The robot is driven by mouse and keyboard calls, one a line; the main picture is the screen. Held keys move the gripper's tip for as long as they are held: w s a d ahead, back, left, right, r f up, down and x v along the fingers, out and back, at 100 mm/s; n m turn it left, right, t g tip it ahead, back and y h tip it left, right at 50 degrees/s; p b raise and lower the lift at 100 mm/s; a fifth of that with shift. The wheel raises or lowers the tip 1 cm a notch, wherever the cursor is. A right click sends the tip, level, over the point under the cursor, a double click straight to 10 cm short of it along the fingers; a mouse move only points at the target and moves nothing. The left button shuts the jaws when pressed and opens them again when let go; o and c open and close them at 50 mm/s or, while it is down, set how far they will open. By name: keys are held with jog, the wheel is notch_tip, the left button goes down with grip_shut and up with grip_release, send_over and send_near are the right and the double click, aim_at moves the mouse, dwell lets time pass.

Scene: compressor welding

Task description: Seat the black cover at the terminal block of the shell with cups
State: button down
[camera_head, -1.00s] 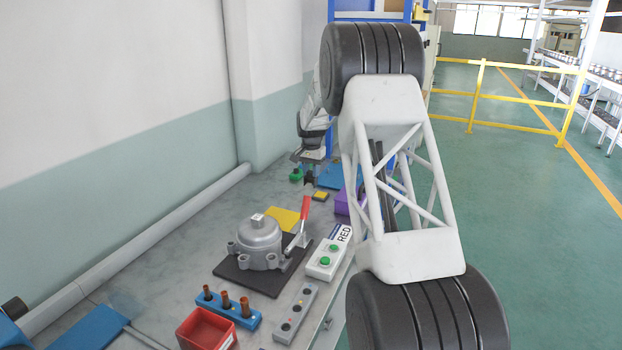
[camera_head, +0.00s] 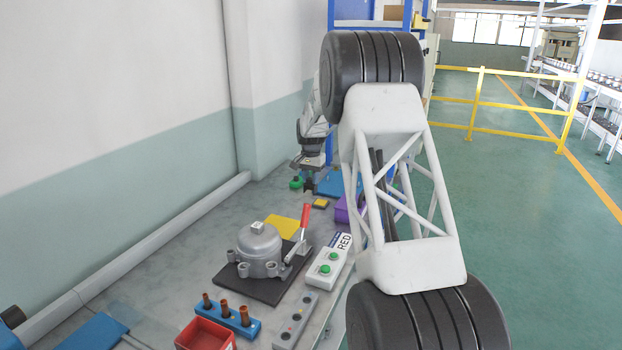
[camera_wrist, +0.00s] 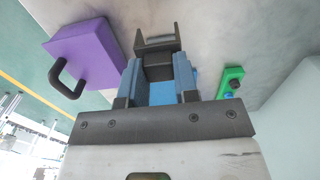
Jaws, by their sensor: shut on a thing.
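The grey shell (camera_head: 259,250) stands upright on a black mat (camera_head: 232,284), with small cup-like parts around its base. A small pale block sits on its top; I cannot tell whether it is the terminal block. My gripper (camera_head: 308,186) is beyond the shell, towards the back of the table. In the wrist view my gripper (camera_wrist: 157,78) is shut on a dark piece, seemingly the black cover (camera_wrist: 158,62). Blue parts flank it on both sides. The cover is apart from the shell and too small to make out in the head view.
A purple block (camera_wrist: 86,52) with a black handle is left of my gripper in the wrist view; a green part (camera_wrist: 231,82) is right. A red-handled clamp (camera_head: 304,222) stands beside the shell. A button box (camera_head: 326,268), blue peg holder (camera_head: 232,318) and red bin (camera_head: 205,336) are nearer.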

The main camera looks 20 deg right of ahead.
jog(key=shift+s+a+r, duration=0.2)
jog(key=shift+s+a, duration=0.1)
jog(key=shift+a, duration=0.25)
jog(key=s+a+r, duration=0.4)
jog(key=s+a, duration=1.2)
jog(key=a, duration=0.1)
jog(key=shift+s+a+r, duration=0.15)
jog(key=shift+s+a, duration=0.05)
jog(key=shift+a, duration=0.1)
jog(key=shift+f, duration=2.95)
jog(key=shift+f, duration=2.25)
jog(key=c, duration=0.8)
grip_release()
